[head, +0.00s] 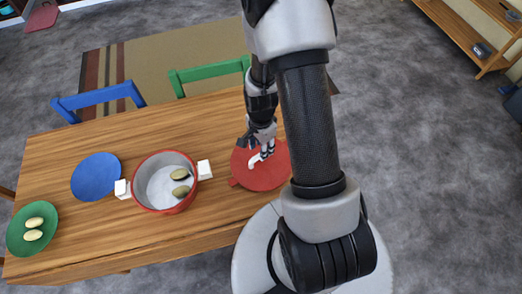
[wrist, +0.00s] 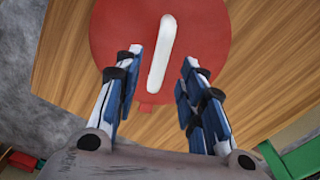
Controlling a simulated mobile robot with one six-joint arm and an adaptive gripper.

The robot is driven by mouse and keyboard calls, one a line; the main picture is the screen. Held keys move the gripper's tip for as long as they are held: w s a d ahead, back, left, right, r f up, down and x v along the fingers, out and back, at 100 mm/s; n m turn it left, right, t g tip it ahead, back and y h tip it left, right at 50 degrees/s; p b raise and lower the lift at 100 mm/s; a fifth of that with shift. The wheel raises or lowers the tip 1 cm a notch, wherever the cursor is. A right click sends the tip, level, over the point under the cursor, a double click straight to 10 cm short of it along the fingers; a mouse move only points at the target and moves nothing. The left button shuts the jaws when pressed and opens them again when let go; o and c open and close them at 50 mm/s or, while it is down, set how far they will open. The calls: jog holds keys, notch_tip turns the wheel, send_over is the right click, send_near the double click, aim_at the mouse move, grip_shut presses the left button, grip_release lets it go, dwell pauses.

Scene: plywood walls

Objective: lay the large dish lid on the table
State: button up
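The large dish lid (head: 263,179) is a red disc with a white bar handle (head: 256,160). It appears to lie flat on the wooden table (head: 120,240), near its front right part, to the right of the dish. In the wrist view the lid (wrist: 210,40) fills the top middle, with its handle (wrist: 160,55) running lengthwise between my fingers. My gripper (head: 264,150) is above the lid. In the wrist view my gripper (wrist: 162,57) is open, its fingers apart on either side of the handle, with gaps visible on both sides. My arm hides part of the table's right end.
A red-rimmed dish (head: 137,180) with white handles holds two olive-coloured pieces. A blue plate (head: 96,177) and a green plate (head: 18,240) with two pale pieces stand further left. Blue (head: 100,96) and green (head: 208,71) chairs are at the far side. The table's back middle is clear.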

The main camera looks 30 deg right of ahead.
jog(key=s+a+r+n+t+p, duration=0.1)
jog(key=a+r+n, duration=0.25)
jog(key=r, duration=0.85)
jog(key=a+r+n+t, duration=0.15)
jog(key=r+n, duration=0.25)
jog(key=r, duration=0.7)
jog(key=s+a+r+n+t, duration=0.1)
jog(key=s+a+r+n, duration=0.1)
jog(key=s+r+n, duration=0.2)
jog(key=s+a+r+n+t, duration=0.1)
jog(key=s+a+r+n, duration=0.2)
jog(key=s+r+n, duration=0.2)
jog(key=s+r, duration=0.3)
jog(key=shift+s+a+r, duration=0.2)
jog(key=shift+s+a, duration=0.05)
jog(key=shift+s, duration=0.05)
